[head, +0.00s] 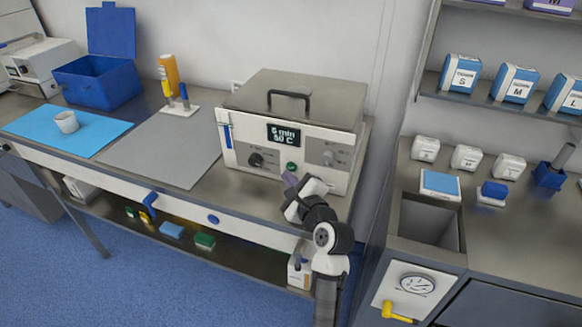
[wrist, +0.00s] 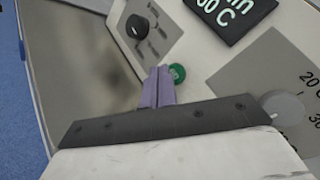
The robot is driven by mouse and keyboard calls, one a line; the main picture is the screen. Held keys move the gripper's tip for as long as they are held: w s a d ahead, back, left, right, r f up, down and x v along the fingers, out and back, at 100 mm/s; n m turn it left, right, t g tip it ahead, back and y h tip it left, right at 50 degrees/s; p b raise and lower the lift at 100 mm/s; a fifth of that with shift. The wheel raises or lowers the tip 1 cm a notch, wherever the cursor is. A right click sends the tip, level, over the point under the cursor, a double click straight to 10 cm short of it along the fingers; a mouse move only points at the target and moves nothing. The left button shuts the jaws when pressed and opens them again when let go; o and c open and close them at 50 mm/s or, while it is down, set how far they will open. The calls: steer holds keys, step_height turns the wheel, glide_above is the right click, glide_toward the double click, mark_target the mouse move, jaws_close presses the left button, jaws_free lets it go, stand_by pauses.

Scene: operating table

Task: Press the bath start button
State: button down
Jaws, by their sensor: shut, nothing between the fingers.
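The bath (head: 292,120) is a white-fronted box with a steel lid and a black handle, standing on the steel counter. Its display (head: 284,135) reads 6 min and 50 C. The green button (head: 292,168) sits low on the front panel, between a black knob (head: 256,160) and a grey knob (head: 328,157). My gripper (head: 289,179) is shut and empty, its purple fingertips just below the green button. In the wrist view the fingertips (wrist: 160,70) are right beside the green button (wrist: 177,72) and overlap its left edge. I cannot tell whether they touch it.
A grey mat (head: 165,150), a blue mat (head: 65,130) with a white cup (head: 66,122), and an open blue box (head: 98,80) lie left along the counter. A second counter with a square opening (head: 430,222) is at right.

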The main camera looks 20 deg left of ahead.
steer(key=shift+s+p, duration=0.85)
steer(key=shift+s, duration=1.65)
steer(key=shift+a, duration=0.1)
